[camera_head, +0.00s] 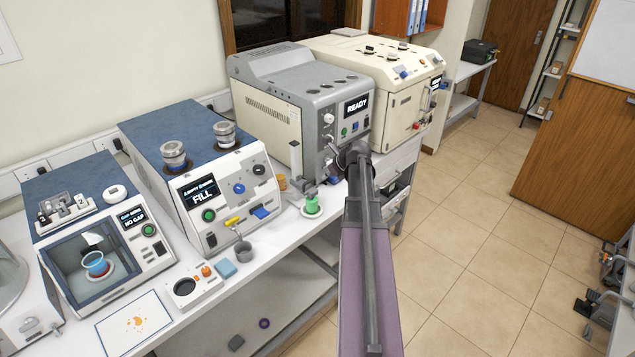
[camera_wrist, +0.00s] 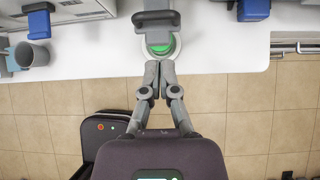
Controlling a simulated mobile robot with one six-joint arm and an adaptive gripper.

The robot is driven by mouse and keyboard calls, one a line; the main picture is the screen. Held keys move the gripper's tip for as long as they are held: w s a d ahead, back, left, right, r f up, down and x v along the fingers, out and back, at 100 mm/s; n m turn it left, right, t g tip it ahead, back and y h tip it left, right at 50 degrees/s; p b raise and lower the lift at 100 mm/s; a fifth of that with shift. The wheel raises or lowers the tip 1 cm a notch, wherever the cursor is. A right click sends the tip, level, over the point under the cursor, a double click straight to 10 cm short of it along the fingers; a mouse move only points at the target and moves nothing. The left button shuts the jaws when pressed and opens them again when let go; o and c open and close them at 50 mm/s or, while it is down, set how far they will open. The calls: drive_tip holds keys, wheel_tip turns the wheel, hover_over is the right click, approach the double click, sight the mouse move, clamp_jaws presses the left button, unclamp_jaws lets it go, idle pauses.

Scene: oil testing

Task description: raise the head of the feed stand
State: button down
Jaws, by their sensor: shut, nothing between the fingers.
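The feed stand (camera_head: 297,165) stands at the bench's front edge before the grey machine marked READY. It has an upright grey post and a round white base bearing a green piece (camera_head: 311,204). In the wrist view the stand's grey head (camera_wrist: 156,19) is over the green piece (camera_wrist: 161,47), covering part of it. My gripper (camera_wrist: 158,66) is shut and empty, its fingertips just in front of the base at the bench edge. In the head view my arm reaches up to the stand's right, and the gripper (camera_head: 338,148) is partly hidden and small. Whether it touches the stand cannot be told.
The READY machine (camera_head: 262,95) stands behind the stand. To the left are a machine marked FILL (camera_head: 175,150), a grey cup (camera_head: 243,251) and a blue block (camera_head: 226,269). Open tiled floor (camera_head: 480,200) lies to the right.

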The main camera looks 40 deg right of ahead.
drive_tip(key=b, duration=0.5)
approach(309, 187)
drive_tip(key=shift+x, duration=2)
drive_tip(key=shift+b+x, duration=1.25)
drive_tip(key=shift+x, duration=0.2)
drive_tip(key=shift+d, duration=0.1)
wheel_tip(309, 187, up, 12)
drive_tip(key=p, duration=1.2)
drive_tip(key=shift+w+d+r+p, duration=0.1)
drive_tip(key=shift+r+p, duration=0.15)
drive_tip(key=shift+p, duration=0.1)
drive_tip(key=p+v, duration=0.7)
drive_tip(key=v, duration=0.2)
drive_tip(key=shift+s, duration=0.45)
